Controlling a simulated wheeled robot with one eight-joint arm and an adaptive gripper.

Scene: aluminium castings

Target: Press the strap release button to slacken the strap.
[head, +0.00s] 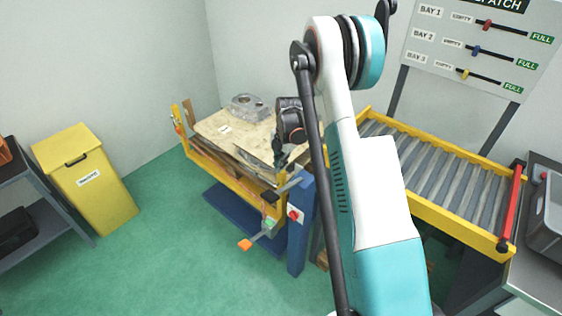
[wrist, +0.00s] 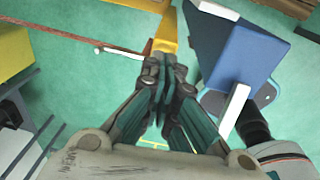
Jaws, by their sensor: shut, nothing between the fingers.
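My gripper (head: 279,158) is shut and empty, above the near right corner of a bench in the head view. Its closed fingers (wrist: 164,72) point away in the wrist view, in front of a yellow rail (wrist: 168,28). A small green part (head: 269,223), perhaps the strap release button, sits low on the bench's near side, with an orange end piece (head: 245,244) beside it. A red knob (head: 293,214) is on a blue post (head: 298,245) to the right. In the wrist view a thin reddish strap-like band (wrist: 50,31) runs left from the rail. The fingers hide what lies behind them.
A grey casting (head: 248,106) sits on the worn bench top (head: 215,128). A yellow-framed roller conveyor (head: 450,190) is to the right, and a yellow bin (head: 85,180) is at left. The green floor between bin and bench is clear. The blue post (wrist: 235,50) stands close right of my fingers.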

